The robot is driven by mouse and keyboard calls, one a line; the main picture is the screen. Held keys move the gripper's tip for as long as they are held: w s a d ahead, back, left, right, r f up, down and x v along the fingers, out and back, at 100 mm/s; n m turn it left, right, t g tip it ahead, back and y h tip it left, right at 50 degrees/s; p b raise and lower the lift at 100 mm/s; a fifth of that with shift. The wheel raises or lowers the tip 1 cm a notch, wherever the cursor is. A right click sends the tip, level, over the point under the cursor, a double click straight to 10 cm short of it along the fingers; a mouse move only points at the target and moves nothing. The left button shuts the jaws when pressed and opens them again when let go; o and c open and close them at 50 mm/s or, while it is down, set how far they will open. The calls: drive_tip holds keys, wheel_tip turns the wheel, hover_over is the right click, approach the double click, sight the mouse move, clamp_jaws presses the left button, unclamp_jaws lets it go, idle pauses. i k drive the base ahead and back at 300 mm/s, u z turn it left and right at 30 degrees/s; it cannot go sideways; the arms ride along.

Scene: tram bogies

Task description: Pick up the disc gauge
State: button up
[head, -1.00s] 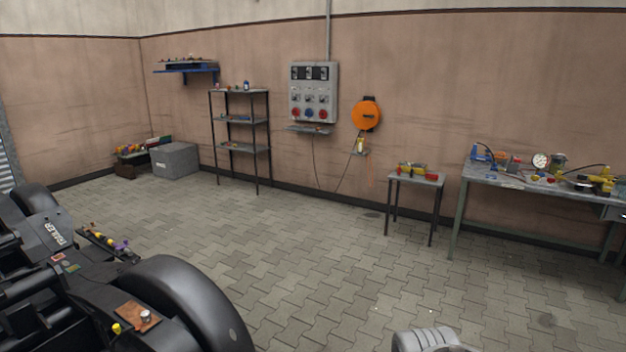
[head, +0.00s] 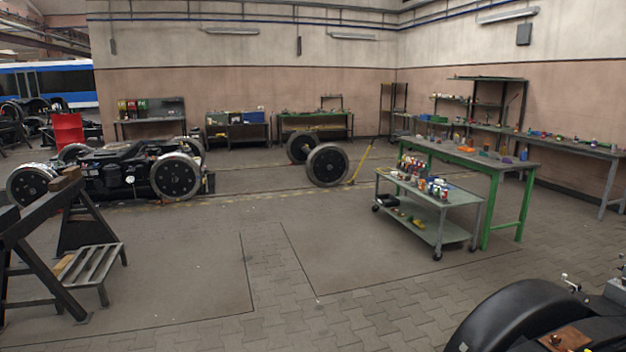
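I cannot make out a disc gauge in the head view; the items on the benches are too small and far off to tell apart. A green workbench (head: 470,158) at the right carries several small tools and parts. A grey wheeled trolley (head: 425,203) in front of it holds bottles and cans on top and a few small items on its lower shelf. A long bench (head: 596,150) along the right wall carries many small items. My gripper is not in view.
A tram bogie (head: 120,168) stands at the left and a loose wheelset (head: 328,165) mid-floor. A black trestle (head: 40,235) and a small step (head: 92,268) are front left. Another bogie's wheel (head: 515,310) fills the lower right corner. The middle floor is clear.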

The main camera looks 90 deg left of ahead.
sight(415, 179)
drive_tip(key=u, duration=2.65)
drive_tip(key=i, duration=7.4)
drive_tip(key=z, duration=0.75)
drive_tip(key=i, duration=0.15)
drive_tip(key=z, duration=0.6)
